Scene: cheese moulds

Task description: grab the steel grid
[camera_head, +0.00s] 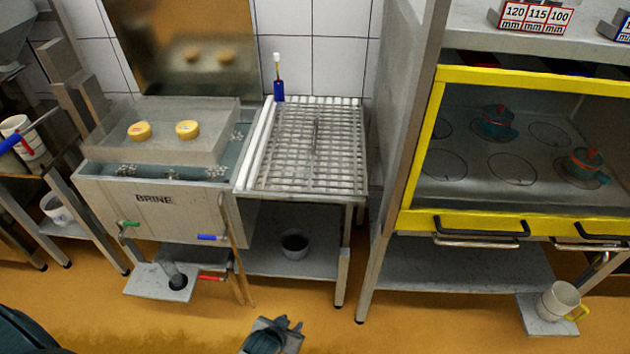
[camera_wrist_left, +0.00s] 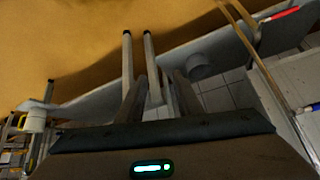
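The steel grid (camera_head: 300,155) is a flat lattice of metal bars lying on top of the steel stand (camera_head: 343,218), right of the brine tank. A small upright piece stands out near its middle. My left gripper (camera_head: 290,323) shows at the bottom of the head view, low in front of the stand and well apart from the grid. In the left wrist view its two fingers (camera_wrist_left: 160,98) stand apart with nothing held between them. I cannot make out the grid in that view. My right gripper is in neither view.
The brine tank (camera_head: 154,215) holds a clear box with two yellow cheeses (camera_head: 187,130). A blue bottle (camera_head: 279,90) stands behind the grid. A dark bowl (camera_head: 294,243) sits on the lower shelf. A yellow-framed cabinet (camera_head: 418,150) stands at right. The orange floor in front is mostly clear.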

